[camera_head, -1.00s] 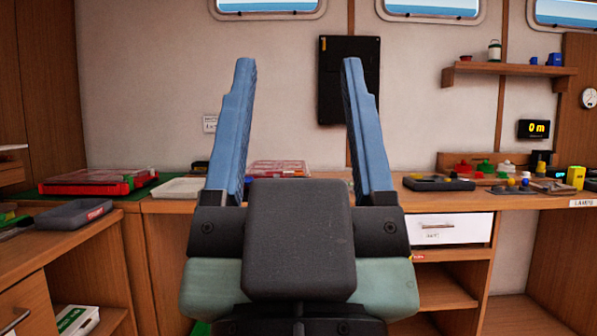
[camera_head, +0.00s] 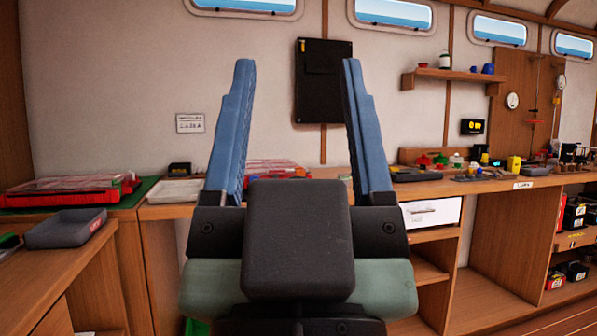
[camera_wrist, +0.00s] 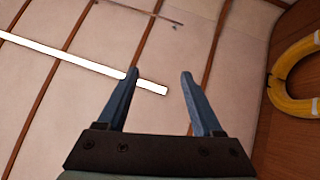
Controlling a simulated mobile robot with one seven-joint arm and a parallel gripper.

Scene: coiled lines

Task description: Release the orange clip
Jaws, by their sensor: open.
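My gripper (camera_head: 297,62) is open and empty, its two blue fingers pointing up in the middle of the head view. In the wrist view my gripper (camera_wrist: 160,74) is also open, with nothing between the fingers. I cannot make out an orange clip in either view. A coil of yellow line or hose (camera_wrist: 276,88) hangs on a wooden surface at the right edge of the wrist view, apart from the fingers and partly cut off.
A long wooden counter runs along the wall, holding a red case (camera_head: 70,190), a white tray (camera_head: 175,191) and small items. A grey tray (camera_head: 66,228) sits on the nearer left counter. A wall shelf (camera_head: 455,75) is at right. Floor shows at lower right.

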